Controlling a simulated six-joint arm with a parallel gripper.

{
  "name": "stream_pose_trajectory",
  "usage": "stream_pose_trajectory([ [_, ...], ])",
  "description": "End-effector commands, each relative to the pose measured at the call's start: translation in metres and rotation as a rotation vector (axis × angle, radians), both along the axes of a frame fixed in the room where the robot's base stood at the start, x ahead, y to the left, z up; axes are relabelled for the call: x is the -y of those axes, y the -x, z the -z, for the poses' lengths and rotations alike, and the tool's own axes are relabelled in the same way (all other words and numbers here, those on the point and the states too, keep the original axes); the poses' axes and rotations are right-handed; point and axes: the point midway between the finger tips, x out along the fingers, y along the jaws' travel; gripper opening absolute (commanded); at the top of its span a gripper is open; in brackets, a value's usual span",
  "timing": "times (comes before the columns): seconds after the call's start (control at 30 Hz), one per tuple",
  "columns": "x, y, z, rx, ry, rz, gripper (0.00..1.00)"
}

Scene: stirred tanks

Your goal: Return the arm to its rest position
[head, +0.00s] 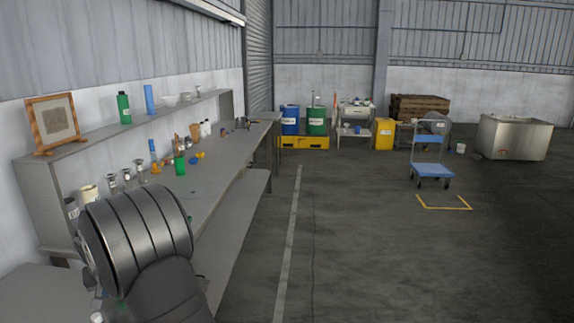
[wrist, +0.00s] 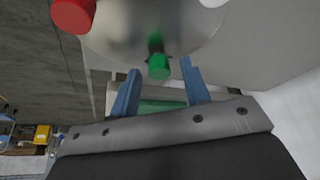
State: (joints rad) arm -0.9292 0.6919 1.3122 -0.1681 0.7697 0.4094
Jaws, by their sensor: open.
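My gripper (wrist: 160,68) shows in the wrist view with its two blue fingers apart, so it is open. A green cap or knob (wrist: 159,67) appears between the fingertips, in front of a shiny rounded metal surface (wrist: 140,30). A pale green patch shows lower down between the fingers. I cannot tell how far these are from the fingers. A red knob (wrist: 73,13) is at the upper left. In the head view my dark arm fills the lower left and hides the gripper and the near bench end.
The floor to the right is clear up to a blue trolley (head: 432,170) and a steel tank (head: 513,137).

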Motion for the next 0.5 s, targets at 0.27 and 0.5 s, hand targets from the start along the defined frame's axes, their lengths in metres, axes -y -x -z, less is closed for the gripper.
stream_pose_trajectory([
  [0.27, 0.0011, -0.0014, -0.0005, 0.000, -0.001, -0.147, 0.43],
  [0.5, 0.0015, -0.0016, -0.0005, 0.001, 0.000, -0.276, 0.43],
])
